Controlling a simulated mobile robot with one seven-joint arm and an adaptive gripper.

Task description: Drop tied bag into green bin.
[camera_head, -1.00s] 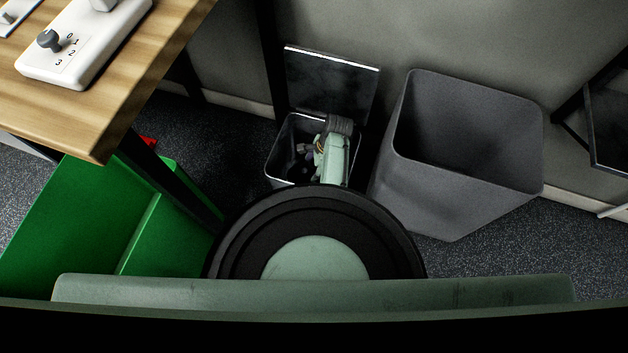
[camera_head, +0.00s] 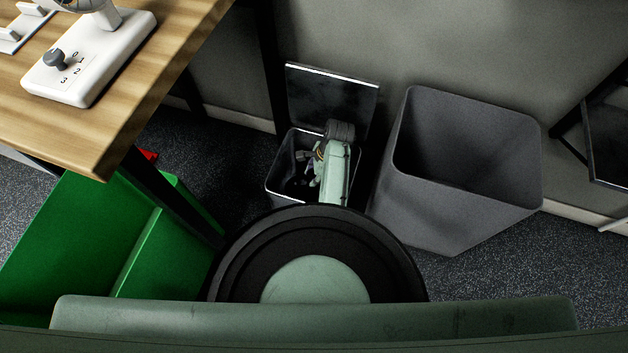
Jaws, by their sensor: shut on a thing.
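The green bin (camera_head: 85,240) stands on the floor at the left, partly under the wooden table, and its open inside shows in part. My gripper (camera_head: 309,176) points down into a small metal bin (camera_head: 270,176) with its lid (camera_head: 332,100) raised against the wall. It is shut on what seems to be the tied bag, a dark shape low in the small bin. The bag is mostly hidden by shadow and by my arm, so its outline and knot cannot be made out. The green bin is well to the left of my gripper.
A large grey open bin (camera_head: 430,205) stands close on the right of the small bin. The wooden table (camera_head: 130,110) overhangs at the upper left and holds a white switch base (camera_head: 90,65). A dark table leg (camera_head: 165,190) stands between the green bin and the small bin.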

